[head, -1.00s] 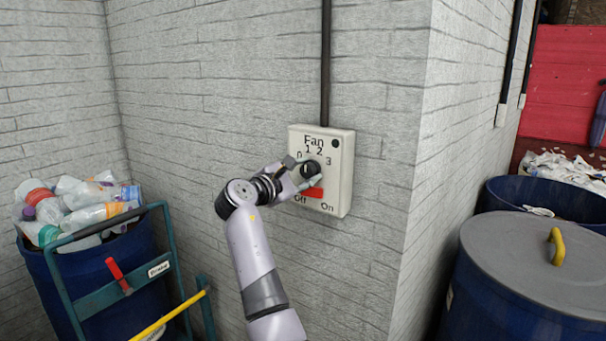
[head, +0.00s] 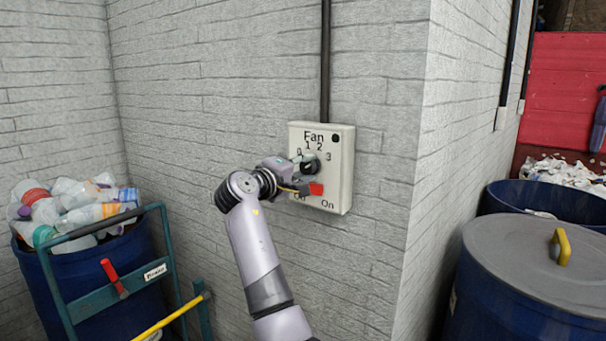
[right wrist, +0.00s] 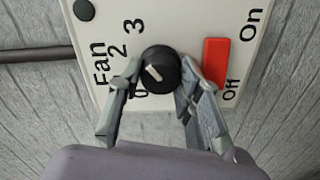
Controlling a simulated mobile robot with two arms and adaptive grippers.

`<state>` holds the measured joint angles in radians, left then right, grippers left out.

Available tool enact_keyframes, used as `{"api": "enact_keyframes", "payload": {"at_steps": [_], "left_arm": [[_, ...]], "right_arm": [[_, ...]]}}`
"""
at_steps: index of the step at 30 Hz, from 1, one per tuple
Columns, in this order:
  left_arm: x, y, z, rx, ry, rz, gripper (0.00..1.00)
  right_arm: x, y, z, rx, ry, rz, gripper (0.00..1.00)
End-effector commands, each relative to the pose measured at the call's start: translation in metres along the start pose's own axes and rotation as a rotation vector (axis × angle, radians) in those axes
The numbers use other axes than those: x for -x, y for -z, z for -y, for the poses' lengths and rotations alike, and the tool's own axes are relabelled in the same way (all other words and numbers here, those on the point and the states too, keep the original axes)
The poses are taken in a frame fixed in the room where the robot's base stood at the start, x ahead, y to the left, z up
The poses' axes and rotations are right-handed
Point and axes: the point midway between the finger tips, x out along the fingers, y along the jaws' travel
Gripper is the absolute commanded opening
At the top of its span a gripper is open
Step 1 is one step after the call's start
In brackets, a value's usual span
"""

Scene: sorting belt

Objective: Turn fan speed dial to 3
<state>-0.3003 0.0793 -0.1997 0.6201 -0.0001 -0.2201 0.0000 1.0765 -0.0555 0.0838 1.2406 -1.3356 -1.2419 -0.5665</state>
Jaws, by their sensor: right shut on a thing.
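A white fan control box (head: 340,180) is fixed to the grey brick wall. It carries a black round dial (head: 309,168) with the marks 0, 1, 2 and 3 around its upper side, and a red switch (head: 316,189) below, between Off and On. My right gripper (head: 302,176) is at the dial from the left. In the right wrist view, its fingers (right wrist: 157,84) are on both sides of the dial (right wrist: 166,64), shut on it. The dial's white line slants, and I cannot tell exactly which number it points to. My left gripper is out of view.
A dark pipe (head: 325,60) runs up the wall from the box. A blue barrel of bottles (head: 90,255) with a teal trolley (head: 165,245) stands at the left. Lidded (head: 520,265) and open (head: 545,200) blue barrels stand at the right, past the wall corner.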

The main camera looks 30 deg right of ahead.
Motion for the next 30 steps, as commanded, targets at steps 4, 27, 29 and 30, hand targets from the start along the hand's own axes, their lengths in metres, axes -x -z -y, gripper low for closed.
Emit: {"api": "enact_keyframes", "payload": {"at_steps": [4, 27, 29, 30], "left_arm": [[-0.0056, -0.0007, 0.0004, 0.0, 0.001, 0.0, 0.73], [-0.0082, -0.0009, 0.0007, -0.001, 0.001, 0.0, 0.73], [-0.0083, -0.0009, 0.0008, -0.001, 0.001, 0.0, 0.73], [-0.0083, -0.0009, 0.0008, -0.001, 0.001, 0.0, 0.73]], "right_arm": [[-0.0016, -0.0013, -0.0004, -0.07, -0.003, -0.001, 0.05], [-0.0016, -0.0007, -0.0034, -0.141, -0.006, -0.005, 0.36], [-0.0014, -0.0006, -0.0033, -0.141, -0.006, -0.005, 0.4], [-0.0014, -0.0006, -0.003, -0.14, -0.006, -0.005, 0.43]]}}
